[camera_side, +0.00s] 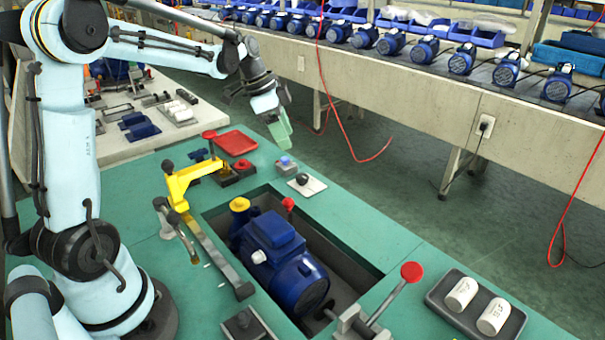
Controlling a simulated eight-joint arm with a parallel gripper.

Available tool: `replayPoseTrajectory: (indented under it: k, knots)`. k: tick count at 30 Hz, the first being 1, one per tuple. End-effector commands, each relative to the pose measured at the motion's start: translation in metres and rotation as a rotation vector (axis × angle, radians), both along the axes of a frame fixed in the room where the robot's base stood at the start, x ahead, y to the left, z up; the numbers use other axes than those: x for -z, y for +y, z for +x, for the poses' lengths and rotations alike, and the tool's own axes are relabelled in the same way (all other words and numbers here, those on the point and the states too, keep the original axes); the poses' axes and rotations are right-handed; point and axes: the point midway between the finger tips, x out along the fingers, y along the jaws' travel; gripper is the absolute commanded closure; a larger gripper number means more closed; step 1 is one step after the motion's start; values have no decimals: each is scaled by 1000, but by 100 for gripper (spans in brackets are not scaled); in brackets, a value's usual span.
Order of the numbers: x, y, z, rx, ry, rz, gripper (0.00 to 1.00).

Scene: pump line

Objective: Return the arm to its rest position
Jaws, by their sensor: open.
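My arm reaches from the left over the green work table (365,226). My gripper (284,142) hangs at the arm's end above the table's far edge, pointing down. Its jaws are small in this view; they are open and nothing shows between them. A blue pump motor (280,262) lies in the recess of the table, well below and in front of the gripper. The gripper touches nothing that I can see.
A yellow clamp (195,178), a red tray (236,142) and a small blue-button box (286,165) are near the gripper. A red-knobbed lever (411,272) and a dark tray (475,306) with two white cylinders stand at right. A conveyor with several blue motors runs behind.

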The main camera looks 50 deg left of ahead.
Motion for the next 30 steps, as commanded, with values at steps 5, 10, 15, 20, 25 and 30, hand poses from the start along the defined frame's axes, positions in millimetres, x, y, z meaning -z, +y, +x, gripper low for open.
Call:
replayPoseTrajectory:
  k: [5,10,15,20,25,30]
  knots:
    - [-18,-43,-27,-153,-10,28,41]
    - [-26,-76,-56,-304,-45,36,41]
    - [-25,-104,-88,-446,-99,21,41]
    - [-17,-123,-115,-566,-161,-17,41]
    - [-7,-135,-134,-653,-210,-66,41]
    - [-2,-140,-140,-699,-230,-95,28]
